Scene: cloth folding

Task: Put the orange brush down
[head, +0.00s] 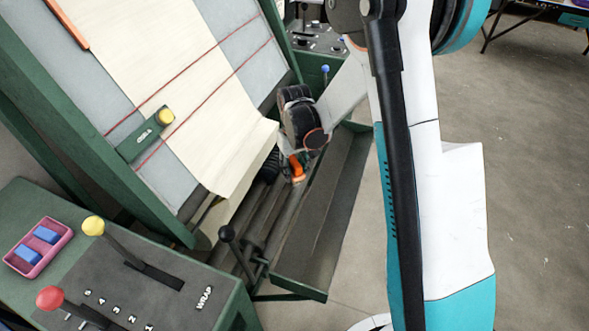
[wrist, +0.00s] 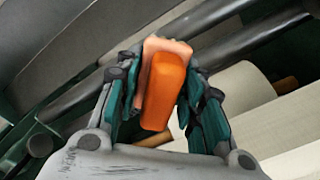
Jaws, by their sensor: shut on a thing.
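The orange brush (head: 297,167) is in my gripper (head: 292,160), beside the lower edge of the cream cloth (head: 185,95). In the wrist view the brush (wrist: 164,92) sits between the two teal-padded fingers of my gripper (wrist: 160,88), which are shut on it. Its orange block faces the camera, with a paler, peach-coloured part behind it. In the head view my wrist hides much of the gripper, and only a small part of the brush shows. I cannot tell whether the brush touches anything below it.
A long trough (head: 325,225) lies right of and below my gripper. Dark rollers (head: 262,215) run below the cloth. A green panel with levers (head: 150,275) and a pink tray (head: 38,248) with blue blocks stand at the lower left. An orange strip (head: 67,22) lies at the upper left.

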